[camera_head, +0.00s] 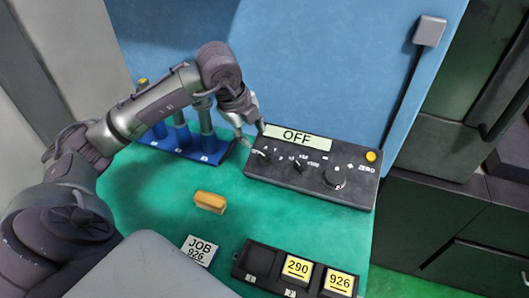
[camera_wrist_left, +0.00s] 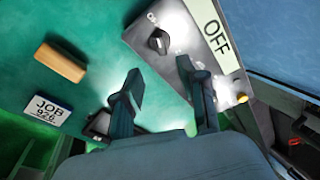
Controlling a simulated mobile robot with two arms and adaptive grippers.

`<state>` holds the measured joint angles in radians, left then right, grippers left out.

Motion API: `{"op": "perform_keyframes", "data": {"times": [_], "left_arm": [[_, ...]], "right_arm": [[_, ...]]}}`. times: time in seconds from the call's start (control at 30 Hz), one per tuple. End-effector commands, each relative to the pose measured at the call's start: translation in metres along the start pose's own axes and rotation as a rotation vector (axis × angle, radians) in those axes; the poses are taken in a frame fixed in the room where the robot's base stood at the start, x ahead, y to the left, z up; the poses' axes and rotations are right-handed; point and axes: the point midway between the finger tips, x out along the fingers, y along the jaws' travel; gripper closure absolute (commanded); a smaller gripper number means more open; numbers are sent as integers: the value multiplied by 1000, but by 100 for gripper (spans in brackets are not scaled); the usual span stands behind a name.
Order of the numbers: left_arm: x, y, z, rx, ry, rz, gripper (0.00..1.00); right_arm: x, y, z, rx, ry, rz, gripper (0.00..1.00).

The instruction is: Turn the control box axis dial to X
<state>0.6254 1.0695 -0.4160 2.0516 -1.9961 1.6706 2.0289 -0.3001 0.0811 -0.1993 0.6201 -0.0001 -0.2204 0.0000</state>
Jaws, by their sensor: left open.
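The dark control box (camera_head: 310,191) stands on the green mat, with a pale display (camera_head: 297,137) reading OFF. It carries a left knob (camera_head: 264,156), a middle dial (camera_head: 300,165) and a larger right dial (camera_head: 335,177). The small dial markings are too small to read. My left gripper (camera_head: 252,138) is open and empty at the box's left end, by the left knob. In the left wrist view, a black knob (camera_wrist_left: 158,41) shows on the box (camera_wrist_left: 143,58) beyond the open fingers (camera_wrist_left: 158,88). The right finger covers part of the panel. My right gripper is out of view.
An orange-tan block (camera_head: 210,202) and a JOB 926 card (camera_head: 199,250) lie on the green mat (camera_head: 150,215). A black tray (camera_head: 241,274) holds yellow tiles 290 and 926. A blue rack (camera_head: 217,157) with cylinders stands behind my left arm. A blue wall rises behind the box.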

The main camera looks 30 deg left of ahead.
Motion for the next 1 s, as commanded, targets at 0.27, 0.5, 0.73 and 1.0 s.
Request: {"op": "perform_keyframes", "data": {"times": [0.27, 0.5, 0.73, 1.0], "left_arm": [[60, 1, -2, 1, 6, 5, 58], [98, 0, -2, 1, 6, 1, 58], [112, 0, -2, 3, 5, 0, 58], [112, 0, -2, 3, 5, 0, 65]], "right_arm": [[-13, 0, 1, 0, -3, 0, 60], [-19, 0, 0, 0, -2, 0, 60], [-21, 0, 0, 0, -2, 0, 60], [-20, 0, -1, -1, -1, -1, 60]]}}
